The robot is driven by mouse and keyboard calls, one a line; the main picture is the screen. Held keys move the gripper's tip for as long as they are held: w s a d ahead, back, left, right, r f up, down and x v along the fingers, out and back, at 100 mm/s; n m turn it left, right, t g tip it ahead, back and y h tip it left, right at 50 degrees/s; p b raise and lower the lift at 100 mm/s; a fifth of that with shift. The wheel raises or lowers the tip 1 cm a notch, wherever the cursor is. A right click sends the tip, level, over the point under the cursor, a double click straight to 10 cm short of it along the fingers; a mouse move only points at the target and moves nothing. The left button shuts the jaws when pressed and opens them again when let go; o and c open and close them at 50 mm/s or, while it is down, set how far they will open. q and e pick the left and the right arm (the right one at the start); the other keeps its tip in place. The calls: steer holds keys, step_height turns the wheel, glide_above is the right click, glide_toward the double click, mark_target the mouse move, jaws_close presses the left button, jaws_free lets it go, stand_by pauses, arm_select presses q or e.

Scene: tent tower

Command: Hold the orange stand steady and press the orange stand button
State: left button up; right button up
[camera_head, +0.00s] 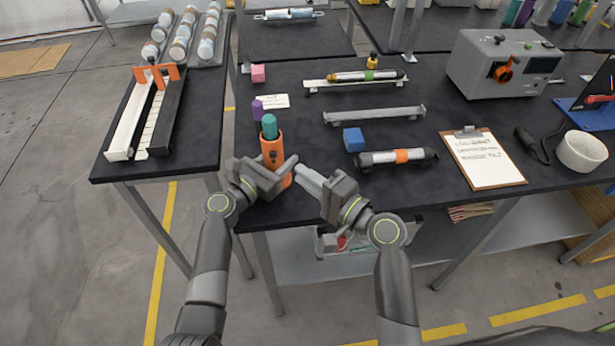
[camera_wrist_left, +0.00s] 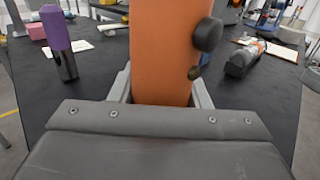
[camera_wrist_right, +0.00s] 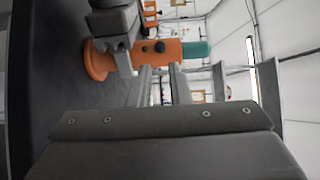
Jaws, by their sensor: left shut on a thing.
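The orange stand (camera_head: 271,150) is upright near the front edge of the table, with a teal piece (camera_head: 269,122) in its top. My left gripper (camera_head: 280,172) is shut around its lower part; the left wrist view shows the orange body (camera_wrist_left: 160,55) between the fingers. A dark round knob (camera_wrist_left: 207,34) and a smaller one (camera_wrist_left: 194,72) stick out of its side; I cannot tell which is the button. My right gripper (camera_wrist_right: 160,75) is slightly open, with a narrow empty gap. It is beside the stand, apart from the knob (camera_wrist_right: 160,47).
A purple marker-like piece (camera_head: 257,110), a white card (camera_head: 273,101) and a blue cube (camera_head: 353,139) are nearby. A cylinder with an orange band (camera_head: 396,157) and a clipboard (camera_head: 481,158) lie to the right. A side table (camera_head: 200,130) stands left.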

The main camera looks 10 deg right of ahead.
jaws_close()
stand_by(1.7)
steer(key=shift+d, duration=0.1)
